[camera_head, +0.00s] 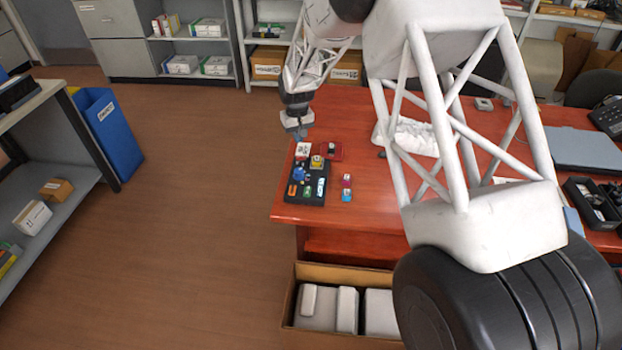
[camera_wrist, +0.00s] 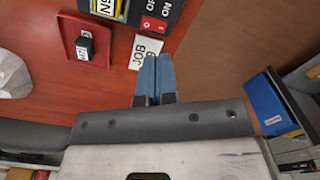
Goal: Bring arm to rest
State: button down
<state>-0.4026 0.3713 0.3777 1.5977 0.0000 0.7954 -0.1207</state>
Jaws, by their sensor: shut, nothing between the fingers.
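My gripper (camera_head: 299,135) is above the left part of the red-brown desk, just past the far end of a black tray (camera_head: 313,177). In the wrist view its two blue fingers (camera_wrist: 153,80) are together with nothing between them, over the edge of a white card marked JOB (camera_wrist: 146,48). The black tray holds several small coloured pieces, including a blue one (camera_head: 299,174). A red tray (camera_wrist: 72,27) lies beside it with a dark, white-labelled cartridge (camera_wrist: 85,45) in it. A pink cartridge (camera_head: 346,180) and a blue cartridge (camera_head: 347,195) stand on the desk right of the black tray.
A crumpled white thing (camera_head: 412,137) lies on the desk behind my arm. A blue bin (camera_head: 110,135) stands left beside a shelf. An open cardboard box (camera_head: 296,322) with pale packages is on the floor before the desk. Open floor lies left of the desk.

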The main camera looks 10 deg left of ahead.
dwell(0.4)
jog(key=s+d+r+m+t, duration=0.1)
jog(key=s+d+r+m, duration=0.2)
jog(key=s+d+r, duration=2)
jog(key=s+d+r+m, duration=0.1)
jog(key=s+d, duration=0.2)
jog(key=s, duration=0.6)
jog(key=s+d+r+m+t, duration=0.1)
jog(key=s+d, duration=0.3)
jog(key=s, duration=0.5)
jog(key=s+d+r+m, duration=0.1)
jog(key=s+d, duration=0.3)
jog(key=s, duration=0.5)
jog(key=shift+s+d+r+t, duration=0.2)
jog(key=shift+r+t, duration=0.05)
jog(key=shift+t, duration=0.05)
